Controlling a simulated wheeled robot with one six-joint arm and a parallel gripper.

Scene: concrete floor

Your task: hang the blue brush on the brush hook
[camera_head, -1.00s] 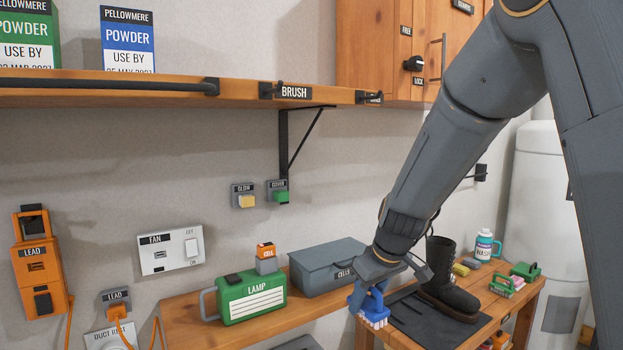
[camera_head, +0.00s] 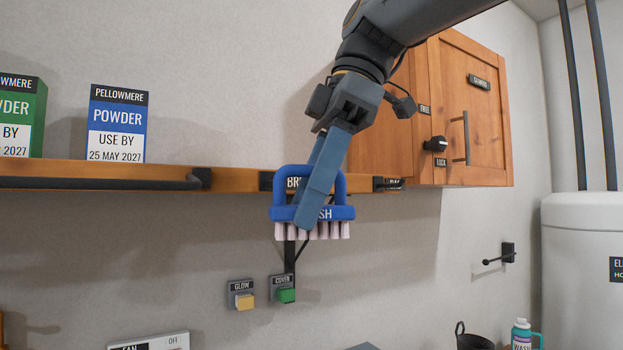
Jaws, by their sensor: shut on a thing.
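My gripper (camera_head: 308,215) is shut on the blue brush (camera_head: 283,213) and holds it up in front of the shelf edge. The brush is level, with its arched handle up and its pale bristles down. The brush hook (camera_head: 266,181) is on the shelf front beside a dark label, at the left of the brush handle. The handle and my gripper's fingers cover part of that label. I cannot tell whether the handle touches the hook.
A second hook (camera_head: 380,184) is on the shelf (camera_head: 230,179) to the right. A dark rail (camera_head: 100,183) runs along the left. Powder boxes (camera_head: 118,125) stand on top. A wooden cabinet (camera_head: 490,120) is at the right. Glow (camera_head: 244,301) and cover (camera_head: 286,295) switches are below.

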